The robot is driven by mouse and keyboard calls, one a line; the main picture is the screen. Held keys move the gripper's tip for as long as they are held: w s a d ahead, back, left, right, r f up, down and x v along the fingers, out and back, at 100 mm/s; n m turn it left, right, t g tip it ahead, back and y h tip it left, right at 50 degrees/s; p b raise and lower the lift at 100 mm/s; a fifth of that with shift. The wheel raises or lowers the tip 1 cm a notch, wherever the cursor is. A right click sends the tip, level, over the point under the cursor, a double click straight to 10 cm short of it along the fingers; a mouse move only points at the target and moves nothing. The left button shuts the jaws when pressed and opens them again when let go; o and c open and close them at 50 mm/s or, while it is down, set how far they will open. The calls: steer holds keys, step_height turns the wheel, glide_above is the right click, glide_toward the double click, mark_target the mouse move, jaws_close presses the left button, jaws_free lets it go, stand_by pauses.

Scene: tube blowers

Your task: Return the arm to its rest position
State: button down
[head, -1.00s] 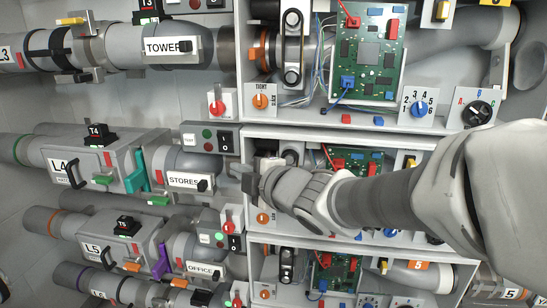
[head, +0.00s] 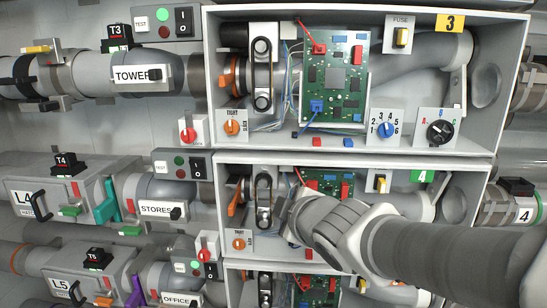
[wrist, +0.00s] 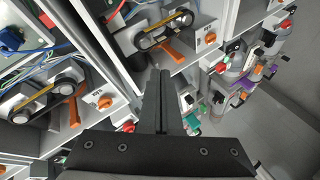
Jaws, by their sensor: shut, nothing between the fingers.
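My arm reaches in from the lower right in the head view, across the front of the box with the green 4 label (head: 424,176). Its wrist end is in front of that box's circuit board (head: 318,181), covering part of it. My fingers cannot be made out clearly in the head view. In the wrist view my gripper (wrist: 159,100) is shut, its two dark fingers together with nothing between them. Open box compartments with belts and orange levers (wrist: 173,51) show beyond the fingertips.
The box labelled 3 (head: 449,22) is above my wrist, with a protruding selector dial (head: 440,127). Pipes with the TOWER (head: 139,75), STORES (head: 160,209) and OFFICE (head: 180,299) labels run along the left. In the wrist view, bare grey floor (wrist: 285,110) lies at the right.

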steer(key=s+d+f+m+g+h, duration=0.35)
steer(key=s+d+m, duration=0.35)
steer(key=d+m, duration=0.3)
steer(key=s+d+f+m+g+h, duration=0.1)
steer(key=s+d+f+m+g, duration=0.15)
steer(key=s, duration=0.35)
steer(key=s+d+f+m+g, duration=0.1)
steer(key=s+m, duration=0.3)
steer(key=s, duration=0.2)
step_height(320, 180, up, 16)
steer(key=p, duration=1.5)
steer(key=shift+s+a+f+p, duration=0.15)
steer(key=shift+s+a+p, duration=0.05)
steer(key=shift+s+p, duration=0.15)
steer(key=shift+a+n, duration=0.1)
steer(key=shift+n, duration=0.25)
